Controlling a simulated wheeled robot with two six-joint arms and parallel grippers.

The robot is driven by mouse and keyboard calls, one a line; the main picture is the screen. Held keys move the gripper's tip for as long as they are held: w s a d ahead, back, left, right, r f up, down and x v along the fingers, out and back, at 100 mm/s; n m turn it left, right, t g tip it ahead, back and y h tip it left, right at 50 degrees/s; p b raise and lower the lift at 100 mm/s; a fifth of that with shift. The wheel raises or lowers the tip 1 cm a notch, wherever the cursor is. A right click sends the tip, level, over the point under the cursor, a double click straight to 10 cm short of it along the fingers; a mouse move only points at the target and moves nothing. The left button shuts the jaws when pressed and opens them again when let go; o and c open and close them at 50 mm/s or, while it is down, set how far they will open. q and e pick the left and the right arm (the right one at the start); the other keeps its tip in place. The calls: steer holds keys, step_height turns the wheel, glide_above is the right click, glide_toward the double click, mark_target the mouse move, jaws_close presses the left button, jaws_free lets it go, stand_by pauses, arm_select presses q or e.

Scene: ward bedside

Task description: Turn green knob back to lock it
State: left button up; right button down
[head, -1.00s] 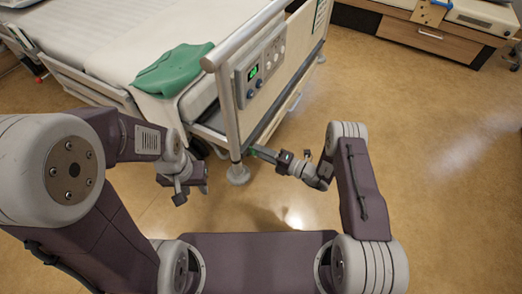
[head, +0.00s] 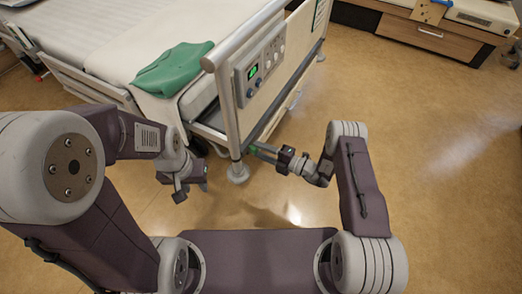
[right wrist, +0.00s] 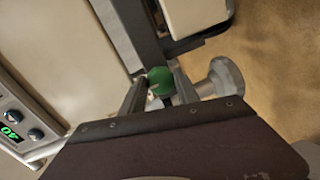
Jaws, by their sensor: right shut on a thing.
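The green knob (right wrist: 160,80) is a small round knob low at the corner of the bed end, and only a bit of it (head: 254,149) shows in the head view. My right gripper (right wrist: 158,88) is shut on it, with one finger on each side of the knob in the right wrist view. In the head view, my right gripper (head: 259,152) reaches in from the right. My left gripper (head: 191,184) hangs beside the bed, away from the knob, and its jaws are too unclear to read.
The bed's end board with a control panel (head: 262,68) stands above the knob. A bed foot or caster (head: 238,174) is close below it. A green cloth (head: 174,68) lies on the bed. Floor to the right is clear, with a cabinet (head: 430,35) at the back.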

steer(key=c, duration=0.9)
jaws_free()
steer(key=p+v, duration=0.4)
steer(key=v, duration=0.5)
